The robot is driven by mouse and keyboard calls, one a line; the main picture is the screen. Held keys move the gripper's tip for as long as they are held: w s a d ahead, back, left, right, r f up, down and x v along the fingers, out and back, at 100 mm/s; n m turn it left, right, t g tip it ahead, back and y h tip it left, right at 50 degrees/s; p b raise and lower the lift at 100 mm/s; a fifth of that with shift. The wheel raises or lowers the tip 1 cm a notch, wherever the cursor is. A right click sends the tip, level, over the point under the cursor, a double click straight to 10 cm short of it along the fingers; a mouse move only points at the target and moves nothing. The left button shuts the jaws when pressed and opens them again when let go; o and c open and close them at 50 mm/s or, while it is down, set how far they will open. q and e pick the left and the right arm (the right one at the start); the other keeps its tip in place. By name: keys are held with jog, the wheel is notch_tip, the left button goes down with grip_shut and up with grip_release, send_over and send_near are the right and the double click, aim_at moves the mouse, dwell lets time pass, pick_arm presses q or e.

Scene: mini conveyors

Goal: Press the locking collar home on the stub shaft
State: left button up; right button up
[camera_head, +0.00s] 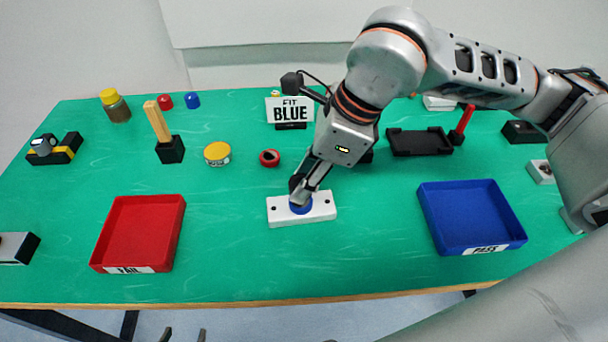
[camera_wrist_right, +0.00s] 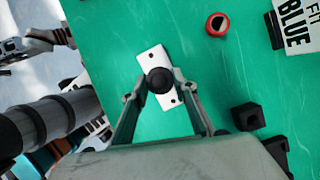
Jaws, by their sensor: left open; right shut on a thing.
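A white base plate (camera_head: 322,206) lies on the green table, with a blue collar (camera_head: 300,208) at its middle. My right gripper (camera_head: 300,190) is shut on a dark round-ended piece (camera_wrist_right: 158,80), directly above the collar. In the right wrist view the piece covers the middle of the plate (camera_wrist_right: 149,56) and hides the collar and stub shaft. I cannot tell whether the piece touches the collar, or how far down the collar sits. A red collar (camera_head: 269,158) lies apart behind the plate. My left gripper (camera_head: 183,335) shows only its open fingertips at the bottom edge.
A sign (camera_head: 290,110) reads FIT BLUE. A red FAIL tray (camera_head: 178,230) is at left, a blue PASS tray (camera_head: 425,215) at right. A wooden-handled tool (camera_head: 157,122) stands in a black block. An empty-looking black block (camera_wrist_right: 247,117) is near the plate. The front middle is clear.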

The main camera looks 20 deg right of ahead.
pick_arm(q)
jog(key=shift+s+f+b, duration=0.25)
jog(key=shift+f+b, duration=0.1)
jog(key=shift+f, duration=0.2)
jog(key=shift+s+f+b, duration=0.25)
jog(key=shift+f+b, duration=0.05)
jog(key=shift+f, duration=0.25)
pick_arm(e)
jog(key=shift+f, duration=1.2)
jog(key=o, duration=1.3)
jog(key=v, duration=1.2)
